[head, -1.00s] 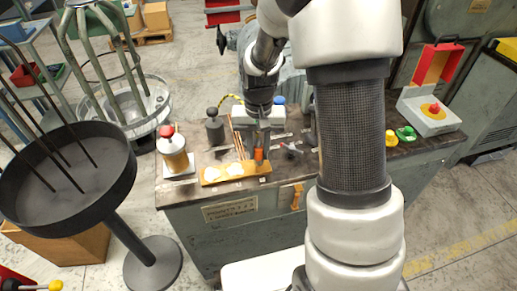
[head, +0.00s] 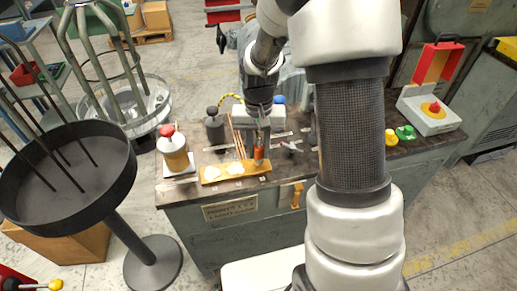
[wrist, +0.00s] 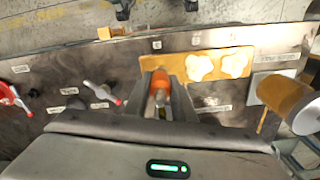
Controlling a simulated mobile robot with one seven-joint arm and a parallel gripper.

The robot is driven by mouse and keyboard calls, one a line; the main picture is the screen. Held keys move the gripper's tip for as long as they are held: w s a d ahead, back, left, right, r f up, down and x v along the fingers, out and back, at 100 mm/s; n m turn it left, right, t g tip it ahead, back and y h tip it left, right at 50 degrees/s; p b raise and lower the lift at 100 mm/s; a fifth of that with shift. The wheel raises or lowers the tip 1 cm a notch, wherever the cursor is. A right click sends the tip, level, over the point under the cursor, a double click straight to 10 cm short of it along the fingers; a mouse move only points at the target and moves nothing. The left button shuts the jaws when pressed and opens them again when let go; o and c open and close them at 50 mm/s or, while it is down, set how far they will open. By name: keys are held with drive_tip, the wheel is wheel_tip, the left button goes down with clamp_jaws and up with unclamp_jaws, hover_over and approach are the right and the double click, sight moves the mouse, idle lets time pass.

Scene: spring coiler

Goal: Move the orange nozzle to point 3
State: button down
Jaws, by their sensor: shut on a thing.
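The orange nozzle (wrist: 161,84) is between the two fingers of my gripper (wrist: 162,90), which is shut on it. In the head view the nozzle (head: 259,153) looks upright at the right end of a yellow-orange board (head: 212,180). The wrist view shows it over the board's left end, beside two white flower-shaped pieces (wrist: 199,68). I cannot tell whether its lower end touches the board. Small white labels (wrist: 157,44) run along the board's edge; their marks are too small to read. My gripper (head: 259,146) is small in the head view.
Thin copper rods (head: 238,143) and a dark bottle (head: 214,127) stand behind. Red-handled valves (wrist: 103,91) lie on the other side. A red-and-grey box (head: 430,110) is far right.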

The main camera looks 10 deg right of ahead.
drive_tip(key=shift+f+b, duration=0.35)
drive_tip(key=shift+f, duration=0.2)
drive_tip(key=c, duration=1.4)
unclamp_jaws()
drive_tip(key=shift+r, duration=0.15)
wheel_tip(320, 180, up, 30)
drive_tip(key=p, duration=1.4)
